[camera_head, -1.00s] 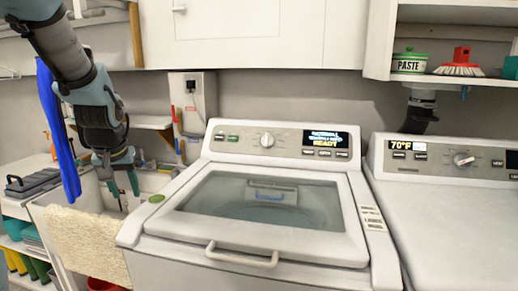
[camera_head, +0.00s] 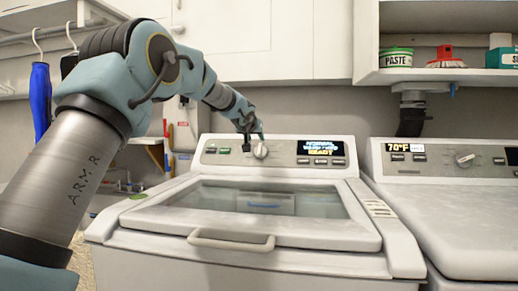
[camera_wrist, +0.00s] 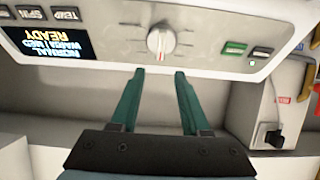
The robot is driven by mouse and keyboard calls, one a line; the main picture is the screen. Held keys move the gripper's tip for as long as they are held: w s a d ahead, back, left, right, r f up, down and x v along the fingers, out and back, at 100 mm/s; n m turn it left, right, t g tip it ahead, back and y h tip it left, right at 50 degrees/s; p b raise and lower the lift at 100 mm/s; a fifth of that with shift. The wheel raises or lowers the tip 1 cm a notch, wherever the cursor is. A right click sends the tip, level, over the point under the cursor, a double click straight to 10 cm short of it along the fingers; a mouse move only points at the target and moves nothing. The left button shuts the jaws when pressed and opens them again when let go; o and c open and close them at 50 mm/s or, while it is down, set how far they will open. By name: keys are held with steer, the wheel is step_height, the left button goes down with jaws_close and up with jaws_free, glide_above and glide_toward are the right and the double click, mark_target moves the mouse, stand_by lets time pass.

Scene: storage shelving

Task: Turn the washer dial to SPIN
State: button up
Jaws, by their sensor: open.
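The washer dial (camera_head: 261,151) is a round pale knob on the washer's control panel (camera_head: 225,157). It also shows in the wrist view (camera_wrist: 161,42), upside down, with a red mark on its grip. My gripper (camera_head: 251,134) is at the panel's top edge, by the dial. In the wrist view its two green fingers (camera_wrist: 159,72) are apart and empty, with their tips just short of the dial and roughly lined up with its sides. The washer display (camera_head: 320,150) shows READY in yellow. A SPIN button (camera_wrist: 30,14) is beside the display in the wrist view.
The washer lid (camera_head: 300,232) is closed, with a handle in front. A dryer (camera_head: 450,205) with its own dial (camera_head: 465,159) stands at right. A shelf (camera_head: 430,76) holding a PASTE can (camera_head: 397,57) and a red brush (camera_head: 446,56) hangs above it.

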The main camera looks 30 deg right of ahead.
mark_target(260, 146)
steer(key=p+x, duration=0.3)
steer(key=x, duration=0.6)
steer(key=shift+f, duration=0.1)
jaws_close()
stand_by(0.4)
